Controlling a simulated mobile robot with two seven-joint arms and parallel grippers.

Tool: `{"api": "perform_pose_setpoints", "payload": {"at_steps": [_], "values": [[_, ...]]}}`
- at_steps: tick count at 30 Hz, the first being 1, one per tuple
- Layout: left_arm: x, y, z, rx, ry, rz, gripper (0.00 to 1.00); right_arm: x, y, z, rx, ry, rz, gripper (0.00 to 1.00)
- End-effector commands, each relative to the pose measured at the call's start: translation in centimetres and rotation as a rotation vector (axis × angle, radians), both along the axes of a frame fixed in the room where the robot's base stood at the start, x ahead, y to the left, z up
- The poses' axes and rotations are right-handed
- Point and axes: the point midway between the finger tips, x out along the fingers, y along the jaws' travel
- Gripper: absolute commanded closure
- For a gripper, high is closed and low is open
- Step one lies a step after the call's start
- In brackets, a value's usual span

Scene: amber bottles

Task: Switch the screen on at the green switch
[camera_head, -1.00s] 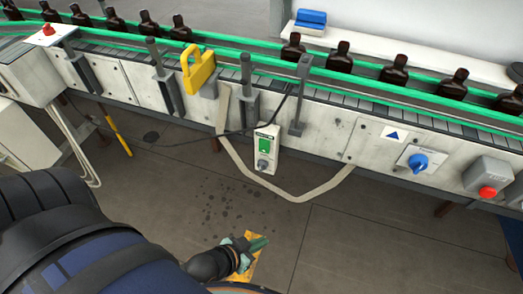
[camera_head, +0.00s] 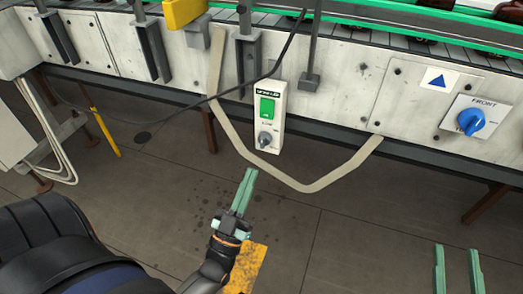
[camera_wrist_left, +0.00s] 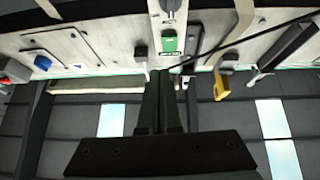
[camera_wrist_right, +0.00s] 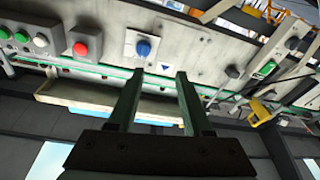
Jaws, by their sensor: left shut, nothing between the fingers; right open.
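The green switch (camera_head: 266,107) sits on a white box (camera_head: 270,122) hanging on the front of the conveyor, with a dark knob below it. It also shows in the left wrist view (camera_wrist_left: 169,44), upside down. My left gripper (camera_head: 250,176) is shut and empty, below and a little left of the box, apart from it. Its closed fingers (camera_wrist_left: 160,78) point toward the box in the left wrist view. My right gripper (camera_head: 456,250) is open and empty at the lower right, apart from everything. The green switch also appears at the right of the right wrist view (camera_wrist_right: 266,69). No screen can be made out.
A black cable and a beige strip (camera_head: 228,130) run beside and below the box. A blue rotary knob (camera_head: 471,121) is on the panel to the right. A yellow handle (camera_head: 184,12) is at the upper left.

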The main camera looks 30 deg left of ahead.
Motion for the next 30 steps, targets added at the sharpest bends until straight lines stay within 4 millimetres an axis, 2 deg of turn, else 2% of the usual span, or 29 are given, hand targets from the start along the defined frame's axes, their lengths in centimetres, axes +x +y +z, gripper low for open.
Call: {"api": "perform_pose_setpoints", "payload": {"at_steps": [1,5,18,23,30], "values": [[-0.3,0.4,-0.8,0.001,-0.04,0.022,1.0,-0.1,0.1,-0.4,0.0,-0.031,0.005,0.5],[-0.9,0.9,-0.4,0.005,-0.097,0.052,1.0,-0.3,0.2,0.4,0.001,-0.07,0.012,0.5],[-0.7,1.1,0.2,0.007,-0.107,0.056,1.0,-0.3,0.2,0.7,0.001,-0.072,0.012,0.5],[0.8,1.4,1.4,0.008,-0.11,0.056,1.0,-0.2,0.2,0.4,0.002,-0.058,0.01,0.5],[4.7,2.3,4.6,0.008,-0.111,0.056,1.0,-0.1,0.2,-0.4,-0.001,-0.027,0.007,0.5]]}}
